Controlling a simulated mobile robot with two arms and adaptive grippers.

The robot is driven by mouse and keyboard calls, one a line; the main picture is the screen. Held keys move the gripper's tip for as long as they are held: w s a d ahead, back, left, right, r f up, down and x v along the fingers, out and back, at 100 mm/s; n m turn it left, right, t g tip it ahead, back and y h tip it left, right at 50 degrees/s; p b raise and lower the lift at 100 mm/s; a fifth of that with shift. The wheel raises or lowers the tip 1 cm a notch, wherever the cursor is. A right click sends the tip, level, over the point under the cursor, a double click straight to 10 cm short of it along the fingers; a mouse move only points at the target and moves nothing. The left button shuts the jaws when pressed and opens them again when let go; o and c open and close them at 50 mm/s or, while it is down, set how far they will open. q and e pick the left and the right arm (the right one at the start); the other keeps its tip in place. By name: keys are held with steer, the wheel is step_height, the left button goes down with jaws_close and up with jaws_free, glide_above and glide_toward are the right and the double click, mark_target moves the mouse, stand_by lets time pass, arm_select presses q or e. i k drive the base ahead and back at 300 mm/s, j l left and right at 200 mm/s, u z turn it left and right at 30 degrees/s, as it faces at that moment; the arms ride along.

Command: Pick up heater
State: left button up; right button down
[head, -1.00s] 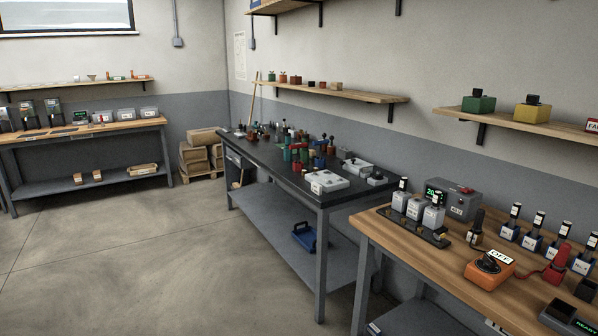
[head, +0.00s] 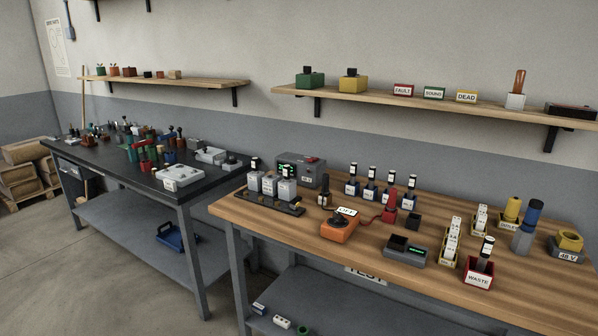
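I cannot tell which object is the heater; no readable label names it. On the wooden bench (head: 420,285) stands an orange box (head: 338,232) with a black knob and a small white label. A red upright device (head: 390,206) stands to its right, with a red cable between them. A grey box with a green display (head: 300,170) is at the back left of the bench. A dark grey box with a small green display (head: 405,250) lies near the front edge. Neither of my grippers is in view.
A black tray with white-grey blocks (head: 270,203), dark bottles (head: 370,187), a red WASTE box (head: 479,273) and yellow-grey items (head: 566,245) crowd the bench. A dark workbench (head: 120,172) with many small parts stands left. A wall shelf (head: 420,104) hangs above. Floor is free at left.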

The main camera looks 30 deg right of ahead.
mark_target(412, 178)
steer(key=z, duration=1.6)
steer(key=l+z, duration=0.1)
steer(key=l, duration=0.2)
